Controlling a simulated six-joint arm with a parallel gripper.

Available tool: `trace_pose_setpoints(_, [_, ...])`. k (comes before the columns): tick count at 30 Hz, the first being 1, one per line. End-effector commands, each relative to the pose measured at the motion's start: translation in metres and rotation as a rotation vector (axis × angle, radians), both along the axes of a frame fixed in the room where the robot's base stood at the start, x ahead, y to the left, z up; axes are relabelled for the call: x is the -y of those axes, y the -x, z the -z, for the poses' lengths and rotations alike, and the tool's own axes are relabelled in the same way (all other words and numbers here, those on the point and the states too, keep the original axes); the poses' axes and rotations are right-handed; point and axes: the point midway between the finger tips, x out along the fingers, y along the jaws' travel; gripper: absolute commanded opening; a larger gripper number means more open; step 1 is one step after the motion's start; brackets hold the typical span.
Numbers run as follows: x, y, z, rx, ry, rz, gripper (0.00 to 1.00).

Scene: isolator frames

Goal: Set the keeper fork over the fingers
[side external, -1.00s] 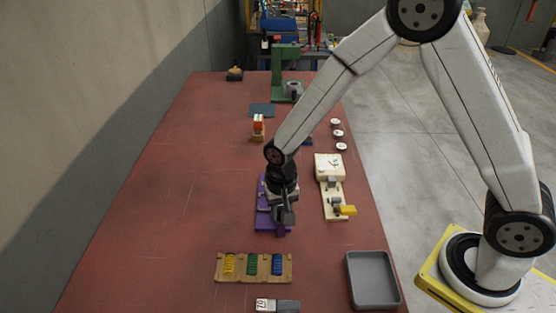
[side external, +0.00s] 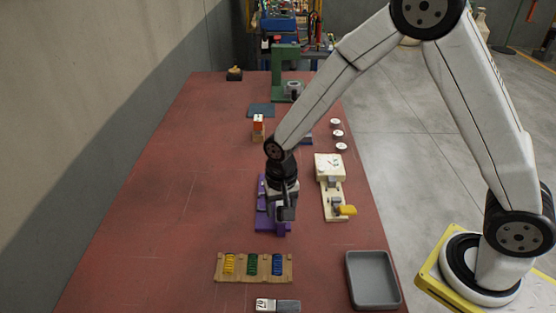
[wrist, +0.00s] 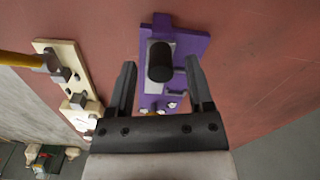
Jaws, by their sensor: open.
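A purple isolator frame (side external: 273,226) stands mid-table, partly hidden by my arm. In the wrist view the purple frame (wrist: 196,45) carries a grey plate and an upright black cylinder (wrist: 160,62). My gripper (wrist: 160,68) is open over it, with one finger on each side of the cylinder in the picture. I see nothing held between the fingers. In the side view my gripper (side external: 287,211) hangs just above the frame; whether it touches anything is unclear. I cannot pick out the keeper fork or the frame's fingers with certainty.
A cream frame (side external: 333,198) with a yellow handle (side external: 346,210) stands to the right. In front are a wooden rack (side external: 240,277) of coloured springs, a grey tray (side external: 372,281) and a labelled block (side external: 277,305). A green press (side external: 284,72) stands behind. The table's left side is clear.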

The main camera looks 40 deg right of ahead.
Motion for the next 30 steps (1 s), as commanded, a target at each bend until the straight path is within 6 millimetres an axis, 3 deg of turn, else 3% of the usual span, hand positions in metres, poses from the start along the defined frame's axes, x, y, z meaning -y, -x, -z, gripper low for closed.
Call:
trace_pose_setpoints(18, [0.001, -0.001, -0.064, 0.004, 0.0, 0.001, 0.66])
trace_pose_setpoints(30, [0.001, -0.001, -0.072, 0.002, 0.0, 0.001, 0.66])
